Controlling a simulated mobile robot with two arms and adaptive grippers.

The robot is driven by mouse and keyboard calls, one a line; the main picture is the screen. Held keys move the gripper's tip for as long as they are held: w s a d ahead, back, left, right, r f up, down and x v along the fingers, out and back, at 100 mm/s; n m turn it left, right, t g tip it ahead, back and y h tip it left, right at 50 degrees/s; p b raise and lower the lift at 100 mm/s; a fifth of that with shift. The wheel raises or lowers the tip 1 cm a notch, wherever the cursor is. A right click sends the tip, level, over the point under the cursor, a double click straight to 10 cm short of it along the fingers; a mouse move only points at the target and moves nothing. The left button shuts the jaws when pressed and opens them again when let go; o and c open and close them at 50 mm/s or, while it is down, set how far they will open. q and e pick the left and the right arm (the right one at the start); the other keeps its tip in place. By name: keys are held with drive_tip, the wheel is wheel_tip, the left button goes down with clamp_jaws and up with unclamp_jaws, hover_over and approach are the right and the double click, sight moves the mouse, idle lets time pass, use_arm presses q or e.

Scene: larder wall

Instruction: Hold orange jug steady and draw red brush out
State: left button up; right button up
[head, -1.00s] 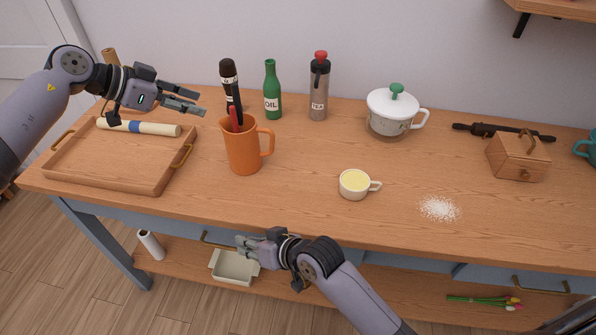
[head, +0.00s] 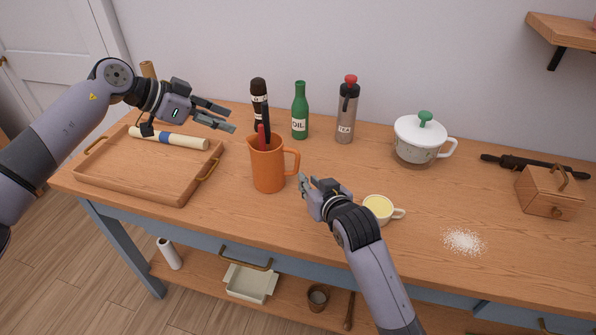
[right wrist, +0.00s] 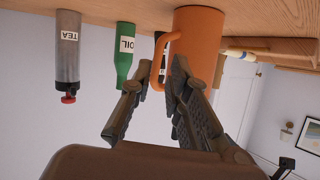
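The orange jug (head: 268,168) stands upright on the counter, its handle to the right. A red piece, seemingly the red brush (head: 261,136), sticks up from its mouth; the rest is hidden inside. A dark upright shape is close behind it; I cannot tell whether it belongs to the brush. My left gripper (head: 232,120) is open and empty, above and left of the jug. My right gripper (head: 303,187) is just right of the jug's handle. In the right wrist view its fingers (right wrist: 160,72) are open, with the jug handle (right wrist: 163,52) showing between their tips; contact is unclear.
A yellow-filled cup (head: 378,208) stands close right of my right gripper. A dark-capped bottle (head: 259,93), green oil bottle (head: 300,112) and grey tea flask (head: 346,112) stand behind the jug. A wooden tray (head: 140,190) with a rolling pin (head: 185,140) is left.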

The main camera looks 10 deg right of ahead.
sight(297, 171)
drive_tip(key=x, duration=1)
drive_tip(key=shift+w+f, duration=0.15)
drive_tip(key=shift+w, duration=0.1)
clamp_jaws()
